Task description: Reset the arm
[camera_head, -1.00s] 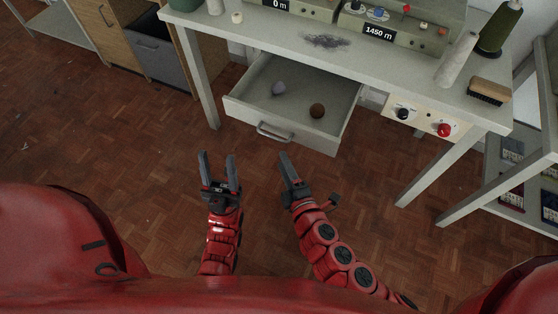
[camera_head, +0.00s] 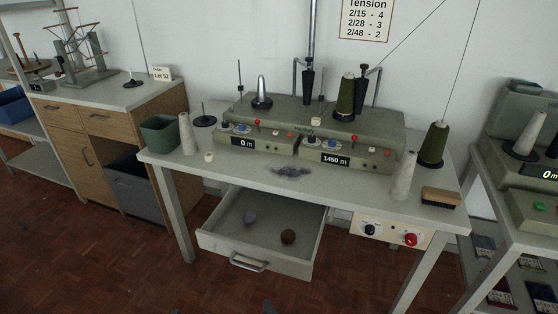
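My arms and grippers are almost wholly below the picture. Only small dark tips show at the bottom edge: one left of centre, probably my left gripper (camera_head: 191,311), and one near the middle, probably my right gripper (camera_head: 268,306). Both are low over the floor in front of the open drawer (camera_head: 248,264). Whether their fingers are open or shut cannot be seen.
The grey table (camera_head: 330,188) bears a winding machine (camera_head: 290,115), a green bin (camera_head: 159,135), thread cones, a brush (camera_head: 440,197) and a dark lint patch (camera_head: 291,172). A wooden cabinet (camera_head: 107,150) stands left; another table (camera_head: 515,225) stands right. Floor at lower left is clear.

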